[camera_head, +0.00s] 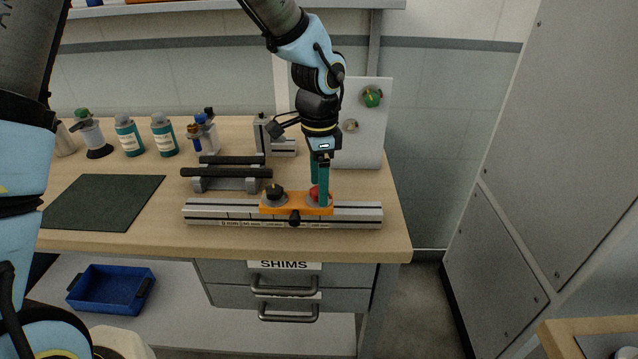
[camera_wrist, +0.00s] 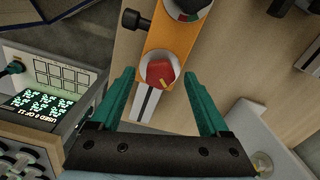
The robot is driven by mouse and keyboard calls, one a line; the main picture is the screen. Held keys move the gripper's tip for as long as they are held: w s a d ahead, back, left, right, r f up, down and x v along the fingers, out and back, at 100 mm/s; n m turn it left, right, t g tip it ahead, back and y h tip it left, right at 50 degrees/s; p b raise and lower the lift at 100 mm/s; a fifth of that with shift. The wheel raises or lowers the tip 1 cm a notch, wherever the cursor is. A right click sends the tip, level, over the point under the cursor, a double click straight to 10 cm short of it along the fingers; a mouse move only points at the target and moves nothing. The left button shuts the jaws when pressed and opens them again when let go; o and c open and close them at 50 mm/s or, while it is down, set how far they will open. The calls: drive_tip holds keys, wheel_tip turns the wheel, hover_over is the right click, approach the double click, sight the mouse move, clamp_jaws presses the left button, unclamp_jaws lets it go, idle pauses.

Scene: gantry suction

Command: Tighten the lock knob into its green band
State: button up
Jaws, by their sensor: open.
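An orange carriage (camera_head: 296,207) sits on a grey rail (camera_head: 355,215) near the bench's front edge. A black knob (camera_head: 274,192) on a round dial is on its left part; in the wrist view this dial (camera_wrist: 187,12), with green and red bands, is cut off at the top edge. A red knob (camera_head: 314,192) with a yellow mark is on the right part; it also shows in the wrist view (camera_wrist: 158,72). A smaller black knob (camera_head: 294,217) sticks out at the front. My gripper (camera_head: 319,191) is open, pointing down, with its teal fingers on either side of the red knob. Contact cannot be told.
Behind the rail stand a grey block with black bars (camera_head: 226,178) and a white panel (camera_head: 362,140) with knobs. Bottles (camera_head: 130,136) line the back left. A dark mat (camera_head: 102,202) lies at left. A lit display (camera_wrist: 40,105) shows in the wrist view.

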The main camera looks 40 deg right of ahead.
wheel_tip(320, 180, up, 10)
drive_tip(key=b, duration=0.2)
drive_tip(key=shift+r, duration=0.25)
